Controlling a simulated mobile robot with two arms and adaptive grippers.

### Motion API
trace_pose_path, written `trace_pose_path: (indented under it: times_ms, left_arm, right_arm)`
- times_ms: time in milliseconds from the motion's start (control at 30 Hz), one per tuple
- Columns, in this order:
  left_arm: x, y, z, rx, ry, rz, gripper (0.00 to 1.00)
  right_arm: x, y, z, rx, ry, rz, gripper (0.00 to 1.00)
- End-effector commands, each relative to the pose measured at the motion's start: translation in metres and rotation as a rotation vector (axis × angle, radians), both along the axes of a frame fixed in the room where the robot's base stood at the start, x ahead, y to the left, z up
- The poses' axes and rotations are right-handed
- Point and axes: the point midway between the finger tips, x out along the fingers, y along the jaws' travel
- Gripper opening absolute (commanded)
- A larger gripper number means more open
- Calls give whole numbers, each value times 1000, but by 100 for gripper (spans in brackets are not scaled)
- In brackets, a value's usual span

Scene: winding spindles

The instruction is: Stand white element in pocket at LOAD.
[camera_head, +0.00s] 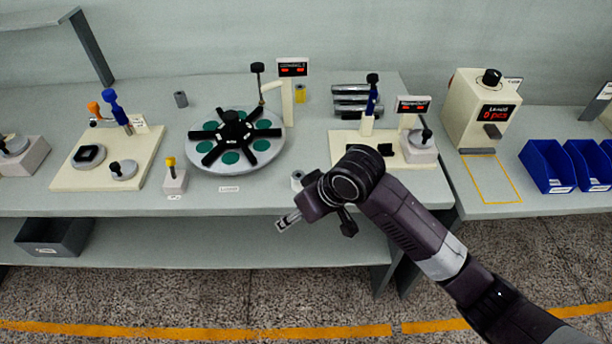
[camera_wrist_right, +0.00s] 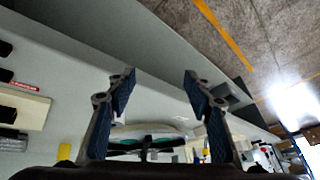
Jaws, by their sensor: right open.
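The round dial (camera_head: 205,166) has several green pockets and black spokes; it stands on the table left of my right gripper. A small label (camera_head: 229,189), too small to read surely, is on the table edge in front of it. A small whitish cylinder with a dark hole (camera_head: 297,180), possibly the white element, stands near the front edge, just behind my right gripper and partly hidden by it. My right gripper (camera_head: 289,220) is in front of the table edge. In the right wrist view its fingers (camera_wrist_right: 160,92) are apart and empty, with the dial (camera_wrist_right: 148,133) beyond. My left gripper is not in view.
A grey cylinder (camera_head: 181,99) and a yellow cylinder (camera_head: 300,94) stand behind the dial. A post with a yellow knob (camera_head: 171,178) is at its front left. A cream fixture board (camera_head: 344,144) lies behind my right arm. Blue bins (camera_head: 546,167) are at right.

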Motion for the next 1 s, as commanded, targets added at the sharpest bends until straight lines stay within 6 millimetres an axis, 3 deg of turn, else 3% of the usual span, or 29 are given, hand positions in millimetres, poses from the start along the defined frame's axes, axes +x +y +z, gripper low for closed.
trace_pose_path:
  times_ms: [300, 700, 833, 1000]
  left_arm:
    - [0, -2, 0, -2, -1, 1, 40]
    - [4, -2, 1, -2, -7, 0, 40]
    - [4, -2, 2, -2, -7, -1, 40]
    - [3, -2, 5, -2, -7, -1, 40]
  right_arm:
    - [31, -2, 24, -52, -7, 15, 47]
    - [82, -27, 71, -149, -7, -28, 47]
    - [86, -29, 72, -156, -3, -36, 47]
    - [92, -25, 56, -157, -3, -37, 47]
